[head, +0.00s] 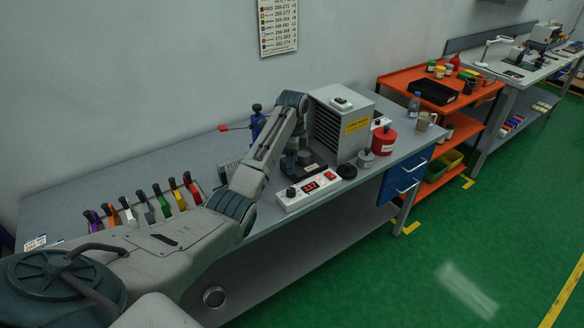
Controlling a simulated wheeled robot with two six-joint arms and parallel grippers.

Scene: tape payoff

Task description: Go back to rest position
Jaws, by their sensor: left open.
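My left arm reaches from the lower left over the grey workbench (340,215). Its far end bends down at the middle of the bench. My left gripper (297,148) is small there and partly lost against dark equipment behind it. It is open, and I see nothing held in it. My right gripper is out of view. A row of coloured reels or holders (162,203), purple, orange, white, green, yellow and red, stands at the left of the bench, apart from the gripper.
An orange shelf cart (402,78) stands beyond. The green floor at right is clear.

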